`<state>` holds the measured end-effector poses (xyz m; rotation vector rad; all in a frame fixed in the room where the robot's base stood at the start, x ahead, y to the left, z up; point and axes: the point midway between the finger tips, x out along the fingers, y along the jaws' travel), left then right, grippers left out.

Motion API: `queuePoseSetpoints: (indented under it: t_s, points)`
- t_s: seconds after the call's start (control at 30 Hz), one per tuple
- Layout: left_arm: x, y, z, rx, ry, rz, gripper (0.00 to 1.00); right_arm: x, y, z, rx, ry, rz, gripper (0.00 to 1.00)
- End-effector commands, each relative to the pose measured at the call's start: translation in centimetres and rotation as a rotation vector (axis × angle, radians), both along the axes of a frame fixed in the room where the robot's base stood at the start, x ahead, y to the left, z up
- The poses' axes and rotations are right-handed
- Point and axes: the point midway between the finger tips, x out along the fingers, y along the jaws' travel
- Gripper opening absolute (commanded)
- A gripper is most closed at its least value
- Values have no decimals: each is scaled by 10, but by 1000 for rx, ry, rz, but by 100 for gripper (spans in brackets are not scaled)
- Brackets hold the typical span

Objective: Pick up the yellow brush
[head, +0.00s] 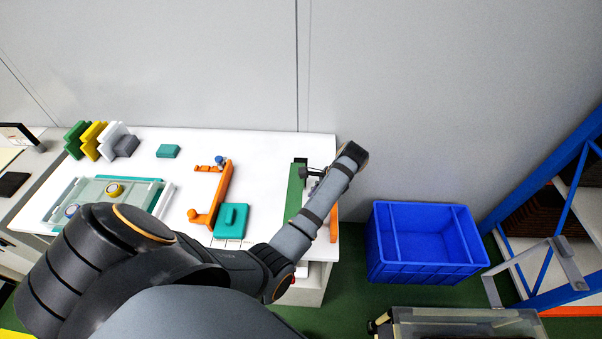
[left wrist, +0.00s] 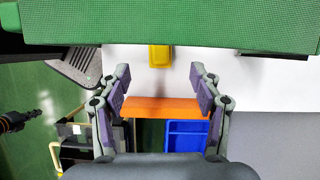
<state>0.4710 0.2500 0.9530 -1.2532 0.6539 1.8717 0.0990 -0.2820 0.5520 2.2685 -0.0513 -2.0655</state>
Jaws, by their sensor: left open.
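A small yellow block-like piece (left wrist: 160,56), which may be the brush, lies on the white table in the left wrist view. It is centred slightly beyond my left fingertips and not touching them. My left gripper (left wrist: 163,72) is open and empty, one finger on each side. In the head view my left arm reaches across the table to its right end and hides much of what lies there; I cannot make out the brush in that view. My right gripper is not in view.
A green panel (left wrist: 170,25) lies close across the top of the wrist view. An orange bar (left wrist: 165,107) crosses between my fingers. On the table are an orange part (head: 225,190), a teal block (head: 231,219) and a teal tray (head: 88,183). A blue bin (head: 425,270) stands right.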

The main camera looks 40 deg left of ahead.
Motion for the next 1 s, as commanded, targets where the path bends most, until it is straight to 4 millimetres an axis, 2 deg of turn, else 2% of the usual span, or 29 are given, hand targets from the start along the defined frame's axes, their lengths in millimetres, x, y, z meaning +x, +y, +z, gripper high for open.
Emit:
queuePoseSetpoints:
  t_s: [0.03, 0.1, 0.13, 0.23, 0.4, 0.5, 0.7, 0.93, 0.97, 1.0]
  points:
    - [-2, 3, -15, 1, 2, 0, 64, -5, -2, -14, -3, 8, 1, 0]
    - [-5, 7, -28, 1, 2, 0, 64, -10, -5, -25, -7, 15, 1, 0]
    - [-7, 9, -25, 1, 4, 0, 64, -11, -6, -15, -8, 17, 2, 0]
    - [-10, 14, -37, 2, 2, 0, 64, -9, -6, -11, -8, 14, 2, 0]
    - [-12, 16, -44, 1, 2, -1, 64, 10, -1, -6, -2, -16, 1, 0]
    - [-19, 23, -57, 2, 5, 0, 64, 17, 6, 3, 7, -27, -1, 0]
    - [-25, 32, -84, 0, 1, 0, 64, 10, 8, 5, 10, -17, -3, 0]
    - [-25, 33, -88, -1, -1, 1, 64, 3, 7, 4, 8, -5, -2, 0]
    - [-25, 33, -88, -1, -1, 1, 63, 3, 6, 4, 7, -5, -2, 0]
    - [-25, 33, -88, -1, -1, 0, 57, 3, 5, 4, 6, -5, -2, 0]
